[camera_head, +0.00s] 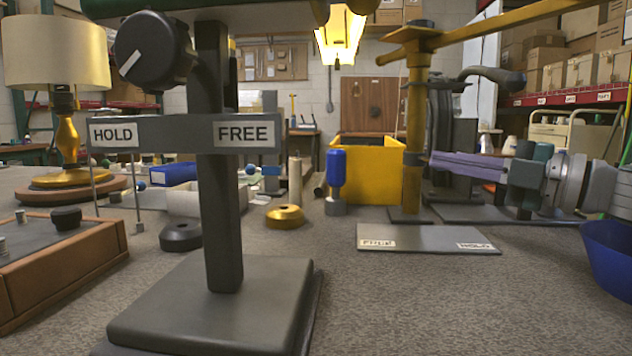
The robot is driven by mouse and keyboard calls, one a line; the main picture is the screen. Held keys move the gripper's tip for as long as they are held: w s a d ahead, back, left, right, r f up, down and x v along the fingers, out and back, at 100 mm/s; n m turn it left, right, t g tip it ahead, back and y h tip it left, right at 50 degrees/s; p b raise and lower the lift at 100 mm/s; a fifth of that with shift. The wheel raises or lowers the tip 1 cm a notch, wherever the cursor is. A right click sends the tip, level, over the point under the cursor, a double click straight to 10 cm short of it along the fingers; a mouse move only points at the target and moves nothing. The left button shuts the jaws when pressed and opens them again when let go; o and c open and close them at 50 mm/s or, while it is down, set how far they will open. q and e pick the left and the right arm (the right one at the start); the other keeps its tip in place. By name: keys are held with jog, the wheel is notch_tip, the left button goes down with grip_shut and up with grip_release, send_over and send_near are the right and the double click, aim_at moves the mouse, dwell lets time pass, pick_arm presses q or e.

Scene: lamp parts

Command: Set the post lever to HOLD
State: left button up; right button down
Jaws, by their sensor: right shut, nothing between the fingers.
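A near grey post (214,70) stands on a square base and carries a crossbar with HOLD (113,134) at left and FREE (243,133) at right. A black round knob (155,52) is above the HOLD side; its white line slants down-left. Farther back, a flat plate (420,238) reads FREE at left and HOLD at right. Behind it stand a yellow post (414,130) with a long bar and a dark lever-like handle (492,77) reaching right. My right gripper (432,160) is shut and empty, its purple fingers beside the yellow post. My left gripper is out of view.
A yellow bin (365,172) and a blue-topped bulb-like part (336,175) stand at the middle. A lamp (56,60) and a wooden box (60,262) are at left. A blue bin (608,270) is at the right edge. The front right of the table is clear.

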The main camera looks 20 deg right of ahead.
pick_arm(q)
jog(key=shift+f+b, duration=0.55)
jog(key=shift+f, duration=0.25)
pick_arm(e)
jog(key=shift+s+d, duration=0.25)
jog(key=shift+d, duration=0.9)
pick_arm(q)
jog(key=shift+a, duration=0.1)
pick_arm(e)
jog(key=shift+d+f, duration=0.1)
